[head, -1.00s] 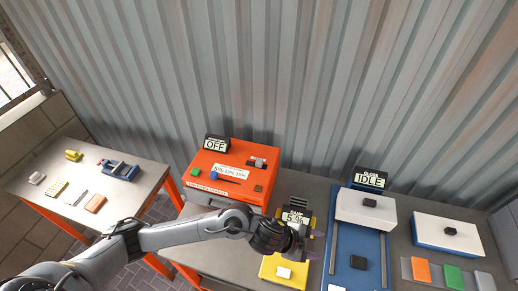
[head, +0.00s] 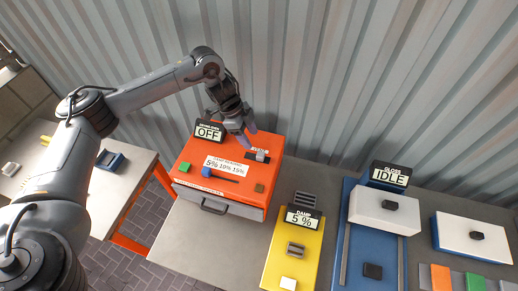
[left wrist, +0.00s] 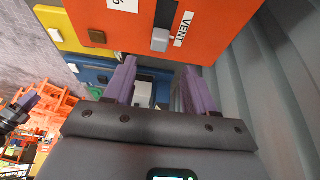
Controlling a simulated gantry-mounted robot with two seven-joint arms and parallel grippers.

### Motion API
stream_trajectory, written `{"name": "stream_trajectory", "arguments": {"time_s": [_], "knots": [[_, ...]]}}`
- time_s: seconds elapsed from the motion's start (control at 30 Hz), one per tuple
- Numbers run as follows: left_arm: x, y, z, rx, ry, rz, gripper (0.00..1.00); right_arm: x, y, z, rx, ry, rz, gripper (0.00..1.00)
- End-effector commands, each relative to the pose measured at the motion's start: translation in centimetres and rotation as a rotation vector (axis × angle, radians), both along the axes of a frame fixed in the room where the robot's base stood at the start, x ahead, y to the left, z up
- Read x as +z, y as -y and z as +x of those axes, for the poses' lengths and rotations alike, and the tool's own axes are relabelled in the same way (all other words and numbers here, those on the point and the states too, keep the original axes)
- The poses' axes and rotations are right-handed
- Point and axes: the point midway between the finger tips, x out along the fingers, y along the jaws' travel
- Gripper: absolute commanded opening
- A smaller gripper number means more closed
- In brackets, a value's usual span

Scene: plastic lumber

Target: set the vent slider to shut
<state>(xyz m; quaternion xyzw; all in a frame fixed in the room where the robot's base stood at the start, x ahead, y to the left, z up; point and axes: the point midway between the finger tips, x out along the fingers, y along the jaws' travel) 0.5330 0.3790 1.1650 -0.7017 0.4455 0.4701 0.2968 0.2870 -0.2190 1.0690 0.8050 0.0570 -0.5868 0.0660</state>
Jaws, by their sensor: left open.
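The vent slider is a small grey knob (head: 261,156) in a dark slot on top of the orange box (head: 240,168), near its back right. It also shows as a grey block (left wrist: 160,40) beside the VENT label (left wrist: 184,29) in the left wrist view. Any end marks are too small to read. My left gripper (head: 247,136) is open and empty, just behind and left of the knob, and looks apart from it. Its purple fingers (left wrist: 160,70) show in the left wrist view. A small dark shape with a purple tip, perhaps my right gripper (left wrist: 27,103), is at that view's left edge.
The box also carries an OFF display (head: 209,132), a blue slider knob (head: 206,171), a green button (head: 184,167) and a brown button (head: 259,188). A yellow panel (head: 310,248) and a blue panel (head: 354,235) stand to the right. The corrugated wall is close behind.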

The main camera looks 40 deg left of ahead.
Motion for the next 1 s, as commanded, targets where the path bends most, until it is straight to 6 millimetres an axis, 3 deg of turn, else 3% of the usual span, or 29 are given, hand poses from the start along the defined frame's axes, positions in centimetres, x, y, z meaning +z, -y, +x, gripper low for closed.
{"name": "stream_trajectory", "arguments": {"time_s": [0.5, 0.7, 1.0], "knots": [[-7.0, 2.8, 1.2, -0.002, 0.000, 0.000, 0.55, 1.0, -0.1, 0.0, -0.004, -0.001, 0.004, 0.43], [-8.1, 3.1, 1.4, -0.003, 0.001, 0.000, 0.55, 1.1, -0.2, 0.0, -0.006, 0.001, 0.010, 0.43], [-8.3, 3.2, 1.5, -0.002, 0.002, 0.000, 0.55, 1.1, -0.3, 0.1, -0.007, 0.001, 0.011, 0.43]]}}
